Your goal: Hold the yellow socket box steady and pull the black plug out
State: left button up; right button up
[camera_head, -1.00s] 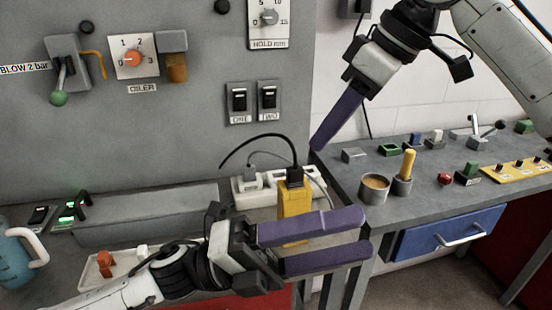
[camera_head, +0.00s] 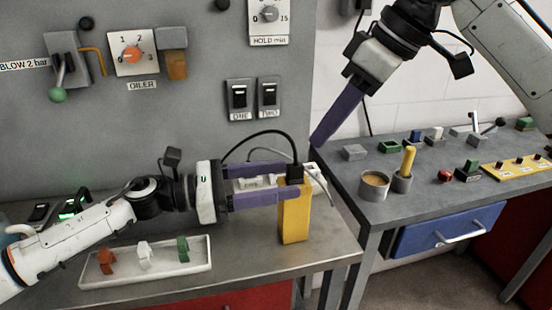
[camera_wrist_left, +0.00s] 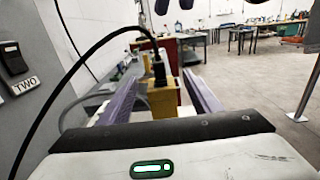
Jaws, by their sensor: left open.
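The yellow socket box (camera_head: 295,222) stands upright near the grey bench's right end. The black plug (camera_head: 294,174) sits in its top, with a black cable arching back to the left. My left gripper (camera_head: 291,182) is open, its purple fingers level, reaching from the left at the box's upper part. In the left wrist view the yellow box (camera_wrist_left: 161,101) and black plug (camera_wrist_left: 158,74) show between the two fingers (camera_wrist_left: 160,88), with gaps visible. My right gripper (camera_head: 318,146) is high at the right, pointing down-left, away from the box; its fingers overlap, hiding their gap.
A white tray (camera_head: 200,267) with several coloured clips lies front left on the bench. A white power strip (camera_head: 252,183) lies behind the left fingers. The right-hand table (camera_head: 420,195) holds cups, blocks and a yellow switch panel (camera_head: 517,170). Bench space before the box is clear.

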aim_at(302, 184)
pick_arm(q)
jog(key=d, duration=0.2)
jog(key=w+d+f, duration=0.1)
jog(key=d, duration=0.1)
jog(key=w+d+f, duration=0.1)
jog(key=d, duration=0.2)
jog(key=shift+w+d, duration=0.1)
jog(key=shift+w, duration=0.05)
